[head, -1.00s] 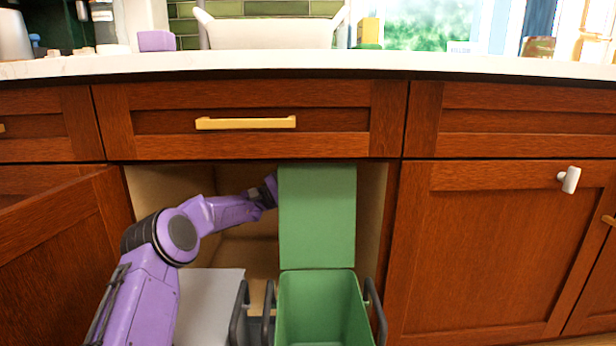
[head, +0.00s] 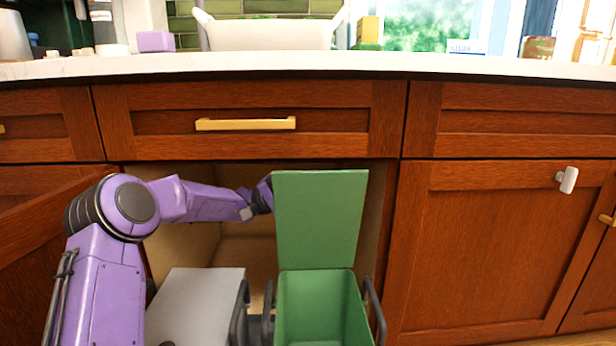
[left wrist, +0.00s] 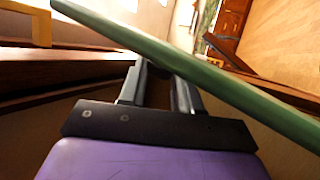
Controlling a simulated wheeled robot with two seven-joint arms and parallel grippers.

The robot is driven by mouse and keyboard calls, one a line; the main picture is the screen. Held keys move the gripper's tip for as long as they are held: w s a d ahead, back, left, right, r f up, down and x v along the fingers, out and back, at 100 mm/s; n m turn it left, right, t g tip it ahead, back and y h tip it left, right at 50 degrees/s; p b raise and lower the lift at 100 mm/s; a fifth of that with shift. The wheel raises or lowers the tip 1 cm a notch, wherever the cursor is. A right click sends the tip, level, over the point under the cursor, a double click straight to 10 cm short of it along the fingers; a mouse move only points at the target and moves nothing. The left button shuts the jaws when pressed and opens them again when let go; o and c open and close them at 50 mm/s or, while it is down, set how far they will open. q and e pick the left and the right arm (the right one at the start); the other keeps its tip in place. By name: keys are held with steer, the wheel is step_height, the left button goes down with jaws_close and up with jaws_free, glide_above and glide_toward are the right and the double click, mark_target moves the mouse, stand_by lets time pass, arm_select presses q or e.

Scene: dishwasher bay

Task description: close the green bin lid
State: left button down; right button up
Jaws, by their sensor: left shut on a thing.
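The green bin (head: 282,310) stands in the open lower cabinet, its mouth uncovered. Its green lid (head: 320,220) is raised, hinged at the bin's back edge, and leans forward a little toward me. My left gripper (head: 267,192) is at the lid's upper left edge and is shut on it; the fingertips are partly hidden by the lid. In the left wrist view, the lid (left wrist: 215,82) crosses as a slanted green panel over the fingertips of the gripper (left wrist: 158,82). My right gripper is not in view.
A grey bin with a closed lid (head: 200,300) stands to the left of the green one. Dark handles (head: 372,310) flank the bins. An open cabinet door (head: 40,240) is at the left, and a drawer (head: 250,140) and counter are above.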

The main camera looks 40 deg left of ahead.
mark_target(306, 199)
arm_select(q)
steer(key=shift+s+d+m, duration=0.3)
steer(key=shift+s+d, duration=0.4)
steer(key=shift+s, duration=0.15)
steer(key=shift+s+d+f+m+g, duration=0.4)
steer(key=shift+s+d+m+g, duration=0.2)
steer(key=shift+s+m+g, duration=0.1)
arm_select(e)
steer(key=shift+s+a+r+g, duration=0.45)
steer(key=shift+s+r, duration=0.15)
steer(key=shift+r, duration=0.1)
